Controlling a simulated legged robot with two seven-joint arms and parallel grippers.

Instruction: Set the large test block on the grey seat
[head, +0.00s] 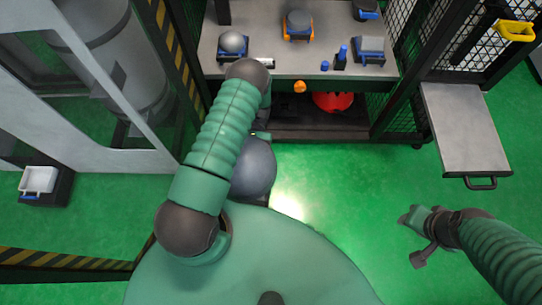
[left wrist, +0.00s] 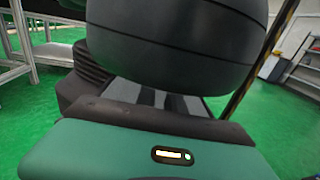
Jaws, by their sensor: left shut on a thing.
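A large dark grey rounded block (left wrist: 180,45) fills the top of the left wrist view, right against the dark finger pads of my left gripper (left wrist: 160,103), which is shut on it. In the head view a grey rounded thing (head: 253,168) shows beneath my left arm; it looks like the same block. My left gripper's fingers are hidden there by the arm. I cannot tell for certain which surface is the grey seat.
A grey bench (head: 270,60) at the back holds a grey ball on a blue base (head: 233,42), an orange holder (head: 298,34) and a grey block on a blue base (head: 369,48). A red rounded thing (head: 332,101) sits below. A grey side shelf (head: 462,125) is bare.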

